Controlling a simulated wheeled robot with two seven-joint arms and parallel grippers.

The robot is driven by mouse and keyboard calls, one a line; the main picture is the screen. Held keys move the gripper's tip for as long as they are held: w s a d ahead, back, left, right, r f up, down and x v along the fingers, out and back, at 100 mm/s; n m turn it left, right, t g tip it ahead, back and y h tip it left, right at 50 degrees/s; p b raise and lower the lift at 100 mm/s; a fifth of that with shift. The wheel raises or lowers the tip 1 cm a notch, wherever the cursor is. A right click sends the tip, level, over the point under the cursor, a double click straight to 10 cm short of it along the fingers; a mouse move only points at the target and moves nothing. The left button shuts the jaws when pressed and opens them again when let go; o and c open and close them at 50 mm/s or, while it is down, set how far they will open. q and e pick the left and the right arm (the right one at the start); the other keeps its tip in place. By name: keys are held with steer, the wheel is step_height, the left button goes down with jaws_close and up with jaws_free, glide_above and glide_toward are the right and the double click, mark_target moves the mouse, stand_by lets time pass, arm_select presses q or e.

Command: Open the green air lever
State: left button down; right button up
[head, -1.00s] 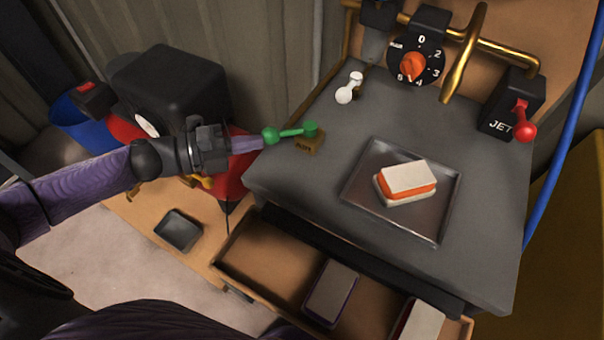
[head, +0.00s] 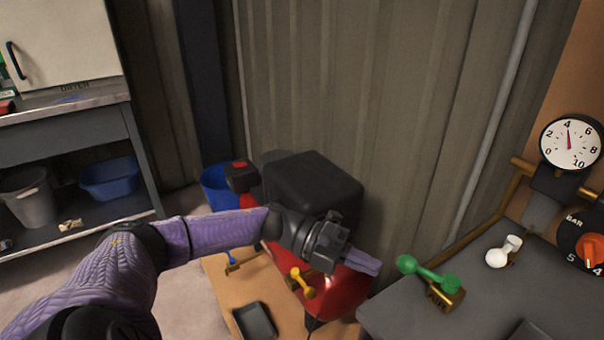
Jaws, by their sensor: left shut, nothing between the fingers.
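The green air lever (head: 428,274) sits on a brass base (head: 446,296) marked AIR, near the left edge of the grey bench top. Its round knob end points left, toward my left gripper. My left gripper (head: 374,266) is shut and empty. Its fingertips are just left of the knob, with a small gap between them in the picture. My right gripper is out of view.
A white lever (head: 503,251), an orange dial (head: 590,252) and a gauge (head: 570,142) reading about 4 are at right.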

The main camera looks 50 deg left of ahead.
arm_select(q)
steer(key=v, duration=1)
steer(key=shift+s+a+p, duration=0.15)
steer(key=shift+s+p, duration=0.2)
steer(key=shift+s, duration=0.05)
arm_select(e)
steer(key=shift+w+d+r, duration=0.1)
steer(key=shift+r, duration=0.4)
